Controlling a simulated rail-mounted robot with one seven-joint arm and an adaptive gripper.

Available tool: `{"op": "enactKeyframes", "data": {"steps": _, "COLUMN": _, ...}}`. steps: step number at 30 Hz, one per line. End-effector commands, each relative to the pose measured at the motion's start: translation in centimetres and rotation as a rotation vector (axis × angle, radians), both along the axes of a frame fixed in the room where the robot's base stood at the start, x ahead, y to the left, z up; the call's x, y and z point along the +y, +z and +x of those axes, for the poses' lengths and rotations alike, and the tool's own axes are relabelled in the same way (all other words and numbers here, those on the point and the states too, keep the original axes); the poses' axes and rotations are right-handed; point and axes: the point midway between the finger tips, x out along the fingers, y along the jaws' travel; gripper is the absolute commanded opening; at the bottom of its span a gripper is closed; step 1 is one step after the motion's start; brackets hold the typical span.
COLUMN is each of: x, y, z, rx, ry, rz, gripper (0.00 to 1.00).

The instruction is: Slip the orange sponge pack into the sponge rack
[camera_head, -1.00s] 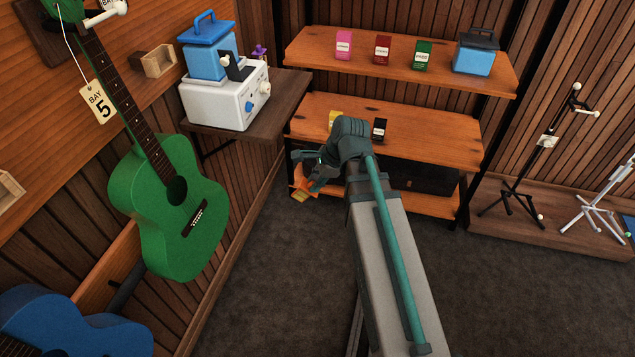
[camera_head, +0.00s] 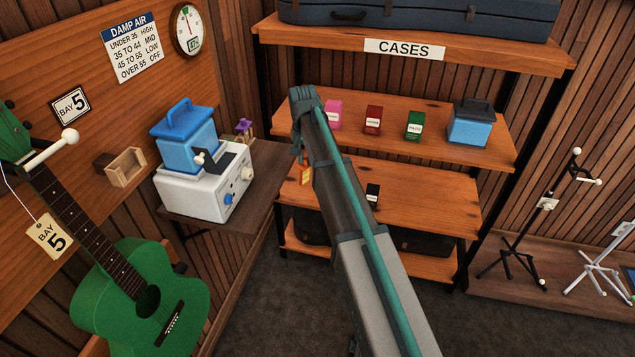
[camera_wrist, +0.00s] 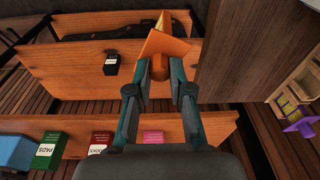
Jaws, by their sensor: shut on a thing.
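The orange sponge pack (camera_wrist: 165,47) is in my gripper (camera_wrist: 160,80), between the two fingertips. It is tilted and has a yellow part at its far end. In the head view a small part of the pack (camera_head: 306,173) shows left of my arm, which hides most of the gripper. A pale wooden slotted holder (camera_wrist: 294,92), which looks like the sponge rack, is at the right edge of the wrist view, with something yellow in it and a purple piece in front. The pack is well apart from it. In the head view the machine mostly hides this holder.
A dark side shelf (camera_head: 262,165) carries a white machine (camera_head: 205,187) with a blue tank (camera_head: 183,133). The wooden shelving (camera_head: 430,205) behind my arm holds several small boxes and a blue container (camera_head: 470,124). A green guitar (camera_head: 140,300) hangs left.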

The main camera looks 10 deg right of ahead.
Motion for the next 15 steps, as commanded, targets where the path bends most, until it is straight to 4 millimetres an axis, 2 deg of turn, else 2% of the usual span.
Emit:
{"op": "enactKeyframes", "data": {"steps": 1, "x": 0.6, "y": 2.5, "z": 2.0, "rx": -0.013, "ry": 0.057, "rz": -0.01, "gripper": 0.0}}
{"op": "enactKeyframes", "data": {"steps": 6, "x": 2.4, "y": 7.5, "z": 5.6, "rx": -0.048, "ry": 0.241, "rz": -0.04, "gripper": 0.0}}
{"op": "enactKeyframes", "data": {"steps": 10, "x": 3.4, "y": 10.4, "z": 7.5, "rx": -0.068, "ry": 0.34, "rz": -0.054, "gripper": 0.0}}
{"op": "enactKeyframes", "data": {"steps": 15, "x": 4.3, "y": 12.5, "z": 8.6, "rx": -0.082, "ry": 0.411, "rz": -0.061, "gripper": 0.0}}
